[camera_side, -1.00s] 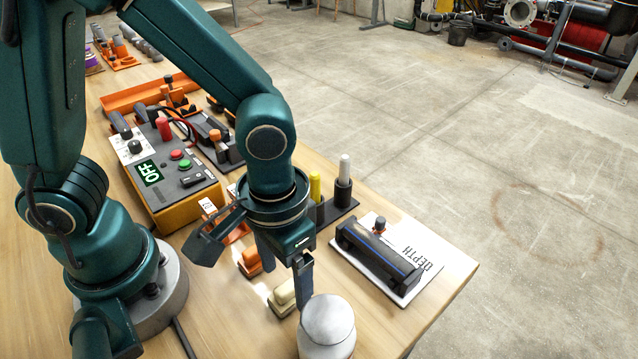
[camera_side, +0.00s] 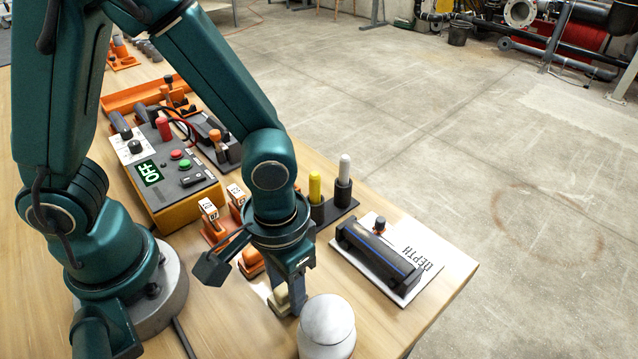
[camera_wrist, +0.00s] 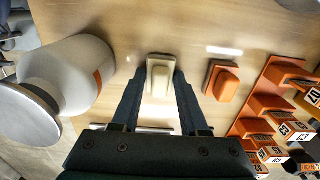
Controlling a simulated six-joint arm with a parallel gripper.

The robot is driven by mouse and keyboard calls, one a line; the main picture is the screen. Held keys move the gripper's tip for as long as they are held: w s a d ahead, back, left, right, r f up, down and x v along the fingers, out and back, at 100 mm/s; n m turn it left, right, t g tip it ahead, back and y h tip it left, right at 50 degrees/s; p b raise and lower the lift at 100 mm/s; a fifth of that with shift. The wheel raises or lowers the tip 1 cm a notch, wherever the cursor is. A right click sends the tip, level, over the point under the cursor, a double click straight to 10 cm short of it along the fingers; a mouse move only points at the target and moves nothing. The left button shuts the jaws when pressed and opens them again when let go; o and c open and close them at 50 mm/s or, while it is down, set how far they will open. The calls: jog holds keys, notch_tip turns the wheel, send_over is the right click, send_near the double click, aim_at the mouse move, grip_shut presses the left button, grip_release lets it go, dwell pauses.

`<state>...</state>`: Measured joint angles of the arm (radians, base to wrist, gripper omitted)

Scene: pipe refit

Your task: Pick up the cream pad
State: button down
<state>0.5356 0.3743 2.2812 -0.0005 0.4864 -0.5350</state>
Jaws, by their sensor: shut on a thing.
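The cream pad (camera_side: 279,299) is a small block with a raised grip, standing on the table just left of the white jar in the side view. In the wrist view the cream pad (camera_wrist: 160,80) sits between my two fingers. My gripper (camera_side: 288,290) points down and is shut on the pad, with one finger on each side of it; its fingers also show in the wrist view (camera_wrist: 160,88). The finger nearest the side camera hides part of the pad. I cannot tell any gap between the pad and the table.
A white jar (camera_side: 326,328) stands close beside my gripper. An orange pad (camera_wrist: 222,81) lies on the pad's other side, with an orange rack of numbered blocks (camera_wrist: 262,104) beyond. The depth gauge (camera_side: 380,255) lies on a white plate near the table edge.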

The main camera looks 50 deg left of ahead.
jog(key=shift+r, duration=0.85)
notch_tip(320, 180, up, 2)
jog(key=shift+r, duration=0.25)
jog(key=w+a+r, duration=0.2)
jog(key=a+r, duration=0.4)
jog(key=a, duration=0.5)
jog(key=shift+a+r, duration=0.25)
jog(key=shift+r, duration=0.15)
